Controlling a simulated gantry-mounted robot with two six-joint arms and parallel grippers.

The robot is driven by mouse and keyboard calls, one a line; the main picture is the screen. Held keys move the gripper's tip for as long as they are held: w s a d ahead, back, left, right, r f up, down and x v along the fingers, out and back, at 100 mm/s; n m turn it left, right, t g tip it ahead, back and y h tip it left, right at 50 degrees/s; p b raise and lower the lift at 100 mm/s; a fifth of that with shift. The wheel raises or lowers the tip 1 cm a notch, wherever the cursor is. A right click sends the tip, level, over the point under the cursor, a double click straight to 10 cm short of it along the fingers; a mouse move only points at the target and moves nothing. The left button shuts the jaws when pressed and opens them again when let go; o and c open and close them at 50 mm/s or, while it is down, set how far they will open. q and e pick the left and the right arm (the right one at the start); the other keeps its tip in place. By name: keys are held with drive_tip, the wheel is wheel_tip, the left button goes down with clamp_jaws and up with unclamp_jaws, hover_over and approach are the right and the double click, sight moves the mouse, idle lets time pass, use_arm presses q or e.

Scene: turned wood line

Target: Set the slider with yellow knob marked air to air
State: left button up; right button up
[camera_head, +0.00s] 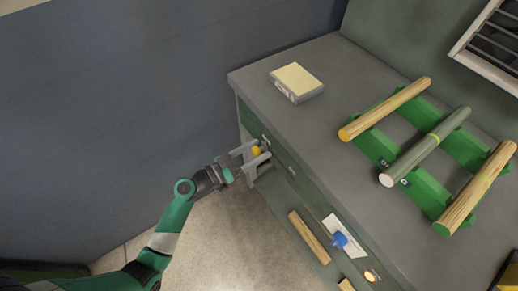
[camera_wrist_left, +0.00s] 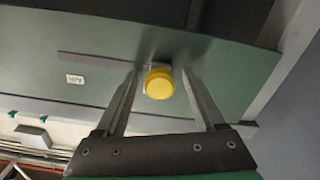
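The yellow knob (camera_wrist_left: 158,83) of the slider stands out from the green front panel (camera_wrist_left: 105,75) of the bench. In the left wrist view the knob is at the right end of a dark slot (camera_wrist_left: 95,60). A small white label (camera_wrist_left: 75,79), seen upside down and seemingly reading AIR, is below the slot's left part. My left gripper (camera_wrist_left: 160,76) is open, with one finger on each side of the knob and gaps visible. The head view also shows the knob (camera_head: 257,151) between the fingers of the left gripper (camera_head: 259,155). My right gripper is not in view.
Turned wood rods (camera_head: 385,108) lie on green holders on the bench top (camera_head: 325,140), beside a yellow-topped box (camera_head: 297,80).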

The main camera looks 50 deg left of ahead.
use_arm(q)
clamp_jaws()
idle(1.3)
